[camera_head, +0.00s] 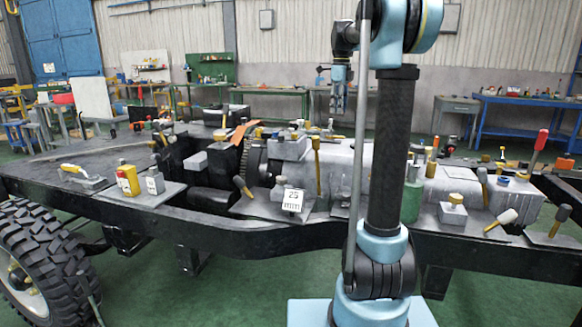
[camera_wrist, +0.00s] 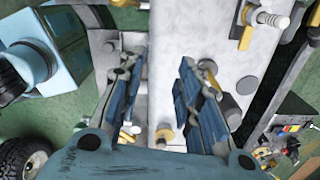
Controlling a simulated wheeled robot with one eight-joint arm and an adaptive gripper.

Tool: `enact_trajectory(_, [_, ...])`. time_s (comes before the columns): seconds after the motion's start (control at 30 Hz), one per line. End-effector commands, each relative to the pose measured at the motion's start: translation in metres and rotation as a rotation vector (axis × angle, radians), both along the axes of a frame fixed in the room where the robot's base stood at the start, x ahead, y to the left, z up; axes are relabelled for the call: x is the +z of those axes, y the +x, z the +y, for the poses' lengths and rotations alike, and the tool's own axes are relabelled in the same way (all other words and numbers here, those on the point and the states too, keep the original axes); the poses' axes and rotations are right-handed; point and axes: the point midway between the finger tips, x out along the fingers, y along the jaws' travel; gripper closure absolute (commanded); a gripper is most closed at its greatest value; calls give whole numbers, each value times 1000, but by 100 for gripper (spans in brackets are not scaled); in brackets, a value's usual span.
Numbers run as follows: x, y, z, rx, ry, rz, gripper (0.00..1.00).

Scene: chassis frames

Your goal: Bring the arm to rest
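My arm rises in front of the chassis frame (camera_head: 300,236) in the head view and bends over at the top. My gripper (camera_head: 340,110) hangs fingers down, above and apart from the grey engine and gearbox block (camera_head: 345,168). In the wrist view my gripper (camera_wrist: 160,78) has its two blue fingers well apart. Nothing shows between the fingers except the pale surface below, so it is open and empty. My arm's upper end is cut off by the top edge of the head view.
Tools and parts crowd the chassis, among them a yellow container (camera_head: 128,180), a green cylinder (camera_head: 412,200) and a "25 mm" block (camera_head: 292,200). A black tyre (camera_head: 45,258) stands at front left. The air around my gripper looks clear.

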Motion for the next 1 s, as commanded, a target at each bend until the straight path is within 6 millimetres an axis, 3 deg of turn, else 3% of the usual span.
enact_trajectory(0.27, [-13, -47, 1, 211, -3, -21, 68])
enact_trajectory(0.47, [-35, -104, -1, 468, -12, -46, 68])
enact_trajectory(0.77, [-84, -190, -3, 870, -39, -80, 68])
enact_trajectory(1.0, [-135, -256, -3, 1192, -70, -102, 68])
